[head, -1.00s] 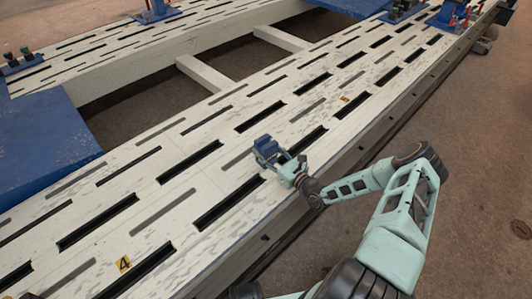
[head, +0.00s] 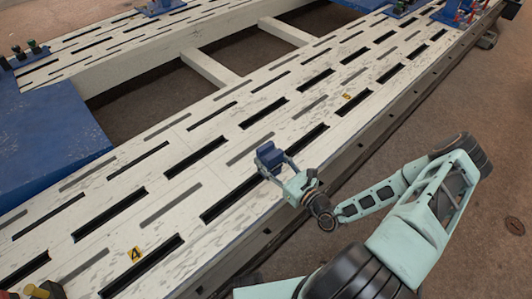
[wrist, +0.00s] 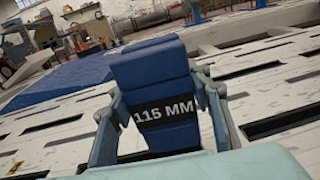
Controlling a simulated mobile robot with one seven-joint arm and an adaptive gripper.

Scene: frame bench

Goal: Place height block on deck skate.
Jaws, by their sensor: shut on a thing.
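The height block (head: 270,155) is a dark blue block, held over the slotted white bench deck. In the wrist view the block (wrist: 155,80) fills the middle and shows a black band marked "115 MM". My gripper (head: 276,165) is shut on it, with one finger on each side; the fingers also show in the wrist view (wrist: 160,115). I cannot tell how high the block is above the deck. I cannot make out a deck skate for certain in any view.
The white deck (head: 195,130) has rows of dark slots and yellow number tags, 4 (head: 135,254) and 5 (head: 347,97). A blue platform (head: 50,140) lies at the left. Blue stands with red parts (head: 455,12) are at the far right. Much of the deck is clear.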

